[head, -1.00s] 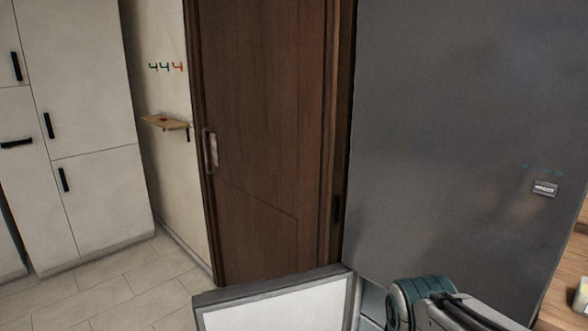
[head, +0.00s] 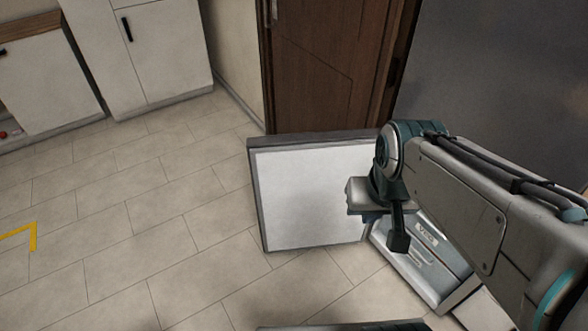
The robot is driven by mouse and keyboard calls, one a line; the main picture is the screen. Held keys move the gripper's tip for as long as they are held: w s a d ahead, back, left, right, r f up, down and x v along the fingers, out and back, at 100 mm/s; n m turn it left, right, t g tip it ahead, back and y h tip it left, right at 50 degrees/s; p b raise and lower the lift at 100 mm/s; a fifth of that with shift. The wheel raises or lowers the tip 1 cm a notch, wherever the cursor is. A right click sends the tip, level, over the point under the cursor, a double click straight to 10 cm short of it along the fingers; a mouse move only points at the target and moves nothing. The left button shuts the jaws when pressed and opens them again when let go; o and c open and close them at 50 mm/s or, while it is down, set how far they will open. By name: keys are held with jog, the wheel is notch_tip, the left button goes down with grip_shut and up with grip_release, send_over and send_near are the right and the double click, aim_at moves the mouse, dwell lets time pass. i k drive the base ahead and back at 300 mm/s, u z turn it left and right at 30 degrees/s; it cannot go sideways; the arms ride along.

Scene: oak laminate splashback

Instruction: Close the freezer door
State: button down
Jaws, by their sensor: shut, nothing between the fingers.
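The freezer door (head: 312,198) stands wide open, swung out to the left of the fridge-freezer, with its white inner face and grey edge showing. The freezer compartment (head: 428,262) is open, with a pale drawer front showing at its lower part. My gripper (head: 398,242) points down in front of the compartment, just right of the door's inner face. It is shut and empty. It looks apart from the door, though the exact gap is hard to judge. My arm hides part of the compartment and the door's hinge side.
The grey upper fridge door (head: 480,75) is shut. A brown wooden door (head: 335,70) stands behind the freezer door. White cabinets (head: 150,55) line the far left. The tiled floor (head: 150,220) left of the freezer door is clear, with a yellow floor mark (head: 33,236).

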aim_at(299, 181)
jog(key=u, duration=1.45)
jog(key=i, duration=3.7)
jog(key=z, duration=4.35)
jog(key=i, duration=0.5)
jog(key=z, duration=0.1)
